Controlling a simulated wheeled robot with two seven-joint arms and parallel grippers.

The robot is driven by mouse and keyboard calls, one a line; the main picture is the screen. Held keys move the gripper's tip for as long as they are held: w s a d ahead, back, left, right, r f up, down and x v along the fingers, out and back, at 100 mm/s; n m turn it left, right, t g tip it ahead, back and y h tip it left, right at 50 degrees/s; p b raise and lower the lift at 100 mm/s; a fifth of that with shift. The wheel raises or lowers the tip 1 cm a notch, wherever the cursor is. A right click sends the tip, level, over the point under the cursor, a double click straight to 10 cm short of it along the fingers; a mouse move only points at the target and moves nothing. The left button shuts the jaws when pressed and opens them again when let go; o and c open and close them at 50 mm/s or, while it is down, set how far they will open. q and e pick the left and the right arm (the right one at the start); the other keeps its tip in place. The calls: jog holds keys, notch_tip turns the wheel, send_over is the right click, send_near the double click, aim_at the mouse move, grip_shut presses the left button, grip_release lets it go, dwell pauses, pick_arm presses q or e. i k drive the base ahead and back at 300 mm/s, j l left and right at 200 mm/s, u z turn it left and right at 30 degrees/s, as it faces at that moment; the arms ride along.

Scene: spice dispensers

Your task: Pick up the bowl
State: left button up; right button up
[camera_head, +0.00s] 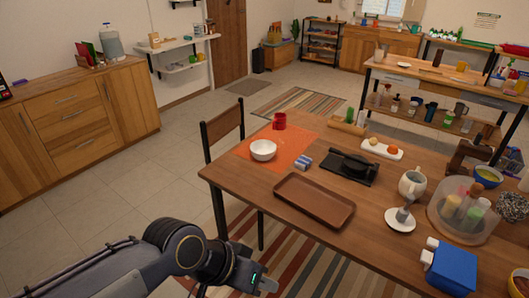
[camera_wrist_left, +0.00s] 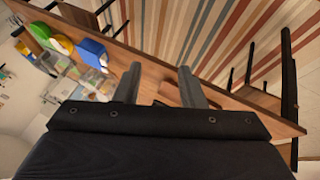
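A white bowl (camera_head: 263,150) stands upright on an orange placemat (camera_head: 291,145) near the left end of the wooden table in the head view. Another bowl, blue outside and yellow inside (camera_head: 488,176), stands at the table's right side. My left gripper (camera_head: 268,284) is low in front of the table, well apart from the white bowl. In the left wrist view its two fingers (camera_wrist_left: 158,88) are spread with nothing between them. The right gripper is not in view.
A brown tray (camera_head: 314,201) lies by the table's front edge. A red mug (camera_head: 280,121) stands behind the white bowl. A chair (camera_head: 222,130) stands at the table's left end.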

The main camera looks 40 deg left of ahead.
aim_at(263, 150)
jog(key=j+z, duration=0.2)
jog(key=z, duration=0.15)
jog(key=j+z, duration=0.2)
jog(key=z, duration=0.15)
jog(key=j+z, duration=0.3)
jog(key=k+j+z, duration=0.15)
jog(key=j, duration=0.25)
jog(key=k+j+z, duration=0.1)
jog(key=j, duration=0.35)
jog(key=k+j+z, duration=0.15)
jog(key=j, duration=0.25)
jog(key=k+j+z, duration=0.1)
jog(key=j, duration=0.25)
jog(key=k+j+z, duration=0.15)
jog(key=j, duration=0.2)
jog(key=k+j, duration=0.1)
jog(key=j, duration=0.75)
jog(key=k+j, duration=0.15)
jog(key=j, duration=0.25)
